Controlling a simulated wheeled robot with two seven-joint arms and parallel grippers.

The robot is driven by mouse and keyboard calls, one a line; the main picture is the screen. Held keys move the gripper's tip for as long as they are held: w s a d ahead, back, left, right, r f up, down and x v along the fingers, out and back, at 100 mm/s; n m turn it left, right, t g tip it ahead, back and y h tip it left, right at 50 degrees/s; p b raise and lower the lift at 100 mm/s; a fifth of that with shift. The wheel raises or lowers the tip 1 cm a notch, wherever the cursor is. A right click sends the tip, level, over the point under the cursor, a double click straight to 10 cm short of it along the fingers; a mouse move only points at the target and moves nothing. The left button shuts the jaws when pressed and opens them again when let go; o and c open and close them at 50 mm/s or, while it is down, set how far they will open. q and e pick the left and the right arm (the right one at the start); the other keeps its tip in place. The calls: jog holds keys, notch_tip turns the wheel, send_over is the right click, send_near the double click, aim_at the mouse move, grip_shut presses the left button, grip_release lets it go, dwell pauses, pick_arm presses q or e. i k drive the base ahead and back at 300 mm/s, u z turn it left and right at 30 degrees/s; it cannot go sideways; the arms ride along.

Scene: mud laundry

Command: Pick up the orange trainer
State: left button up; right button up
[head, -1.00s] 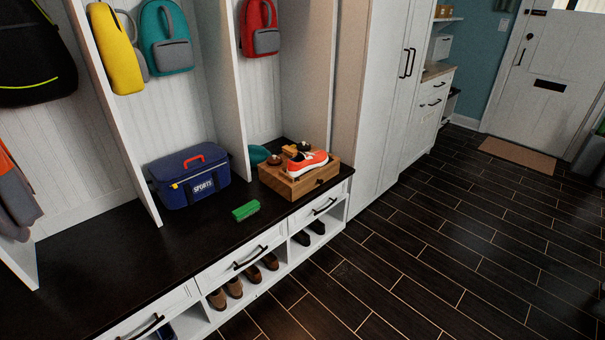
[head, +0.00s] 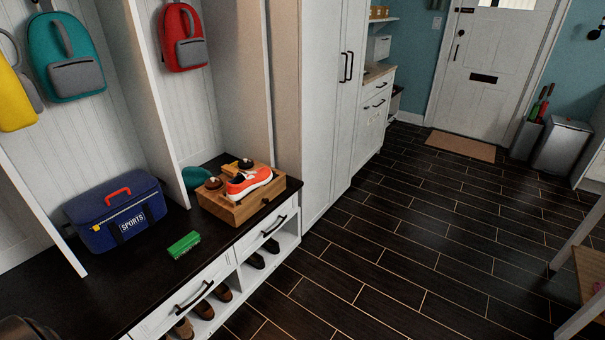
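Neither of my grippers can be made out in the head view.
A teal item (head: 196,178) lies behind the box. Shoes (head: 262,254) fill cubbies below. The dark floor (head: 420,240) at right is mostly clear.

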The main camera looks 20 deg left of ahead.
aim_at(247, 182)
jog(key=z, duration=0.15)
jog(key=i, duration=1.5)
jog(key=u, duration=0.85)
